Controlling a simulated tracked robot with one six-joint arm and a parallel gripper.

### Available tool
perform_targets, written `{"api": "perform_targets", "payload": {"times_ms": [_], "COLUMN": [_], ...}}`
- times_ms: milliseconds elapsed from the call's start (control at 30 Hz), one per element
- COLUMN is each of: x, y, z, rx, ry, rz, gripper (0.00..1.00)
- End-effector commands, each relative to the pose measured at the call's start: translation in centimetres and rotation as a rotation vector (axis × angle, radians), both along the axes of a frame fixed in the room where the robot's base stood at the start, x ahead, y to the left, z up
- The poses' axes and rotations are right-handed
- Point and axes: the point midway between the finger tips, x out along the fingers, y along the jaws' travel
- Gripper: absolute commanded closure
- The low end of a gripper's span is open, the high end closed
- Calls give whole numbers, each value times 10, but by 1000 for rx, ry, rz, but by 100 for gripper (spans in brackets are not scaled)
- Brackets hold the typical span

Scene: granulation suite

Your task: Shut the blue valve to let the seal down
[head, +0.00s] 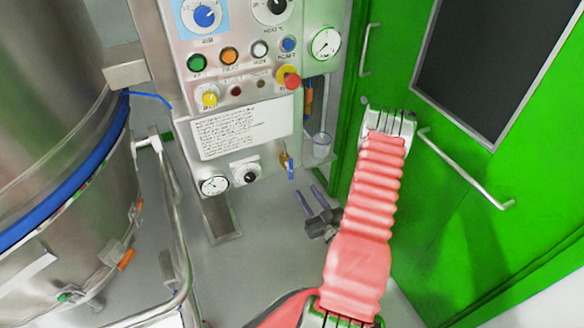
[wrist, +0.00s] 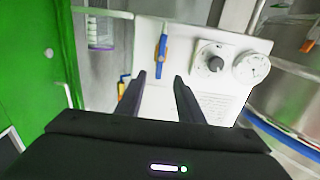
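The blue valve (head: 291,170) is a small brass fitting with a blue lever, at the right edge of the lower white panel in the head view. In the wrist view the blue valve (wrist: 162,48) stands upright in the picture, its lever long and narrow. My gripper (head: 305,190) is just below and right of the valve in the head view. In the wrist view my gripper (wrist: 160,76) is open, fingers apart and empty. The lever's end lies between or just beyond the fingertips; I cannot tell whether they touch. The seal is not identifiable.
The white panel (wrist: 185,40) also carries a black knob (wrist: 215,64) and a round gauge (wrist: 252,67) beside the valve. Above are buttons and a red emergency stop (head: 290,78). A steel vessel (head: 50,140) and rail (head: 172,220) stand left; a green door (head: 460,190) stands right.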

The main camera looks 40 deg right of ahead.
Motion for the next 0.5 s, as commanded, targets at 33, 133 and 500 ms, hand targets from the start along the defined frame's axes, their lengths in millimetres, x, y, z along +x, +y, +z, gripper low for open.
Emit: {"api": "perform_targets", "payload": {"times_ms": [33, 133, 500], "x": [0, 0, 19], "y": [0, 0, -5], "z": [0, 0, 1], "rx": [-1, -1, -3], "ry": [0, 0, 1], "rz": [0, 0, 4], "gripper": [66, 66, 66]}}
